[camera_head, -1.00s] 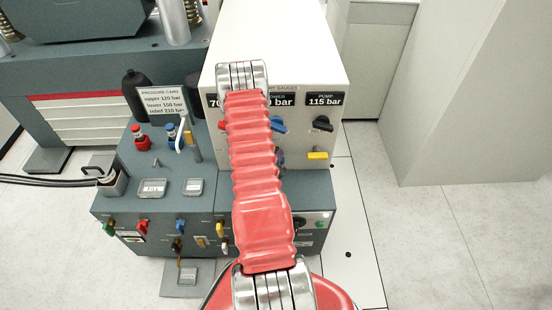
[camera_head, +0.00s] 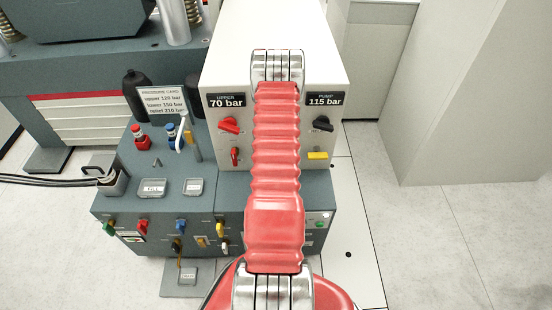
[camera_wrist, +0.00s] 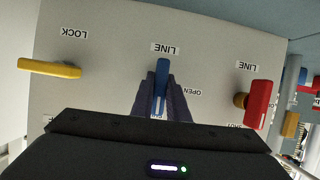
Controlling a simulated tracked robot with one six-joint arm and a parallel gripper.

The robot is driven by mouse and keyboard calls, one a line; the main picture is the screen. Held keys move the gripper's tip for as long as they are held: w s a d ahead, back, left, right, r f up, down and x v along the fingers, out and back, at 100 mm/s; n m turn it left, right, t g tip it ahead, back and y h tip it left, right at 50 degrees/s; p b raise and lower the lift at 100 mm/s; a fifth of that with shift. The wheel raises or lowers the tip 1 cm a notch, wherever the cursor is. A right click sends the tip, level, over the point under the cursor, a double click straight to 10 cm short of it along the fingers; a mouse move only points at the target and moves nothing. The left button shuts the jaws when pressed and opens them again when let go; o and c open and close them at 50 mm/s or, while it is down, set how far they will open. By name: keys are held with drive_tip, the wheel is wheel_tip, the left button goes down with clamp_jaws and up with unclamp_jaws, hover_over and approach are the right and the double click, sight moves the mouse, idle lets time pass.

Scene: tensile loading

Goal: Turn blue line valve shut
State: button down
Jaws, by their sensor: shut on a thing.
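The blue line valve (camera_wrist: 162,72) shows in the wrist view under a LINE label, its lever between my gripper's fingers. My gripper (camera_wrist: 161,95) is shut on the blue lever, which lies along the fingers in the picture. An OPEN label shows beside it on the right; the lettering between the fingers is mostly hidden. In the head view my red arm covers the blue valve and the middle of the white panel (camera_head: 221,160), and my gripper is hidden.
In the wrist view a red line valve (camera_wrist: 258,103) stands to the right and a yellow lock handle (camera_wrist: 50,68) to the left. In the head view a red knob (camera_head: 229,124), a black knob (camera_head: 323,123) and the yellow handle (camera_head: 317,155) flank my arm.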

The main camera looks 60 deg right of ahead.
drive_tip(key=shift+s+a+f, duration=0.1)
drive_tip(key=shift+s+f, duration=0.05)
drive_tip(key=c, duration=1.7)
unclamp_jaws()
drive_tip(key=shift+v, duration=3.7)
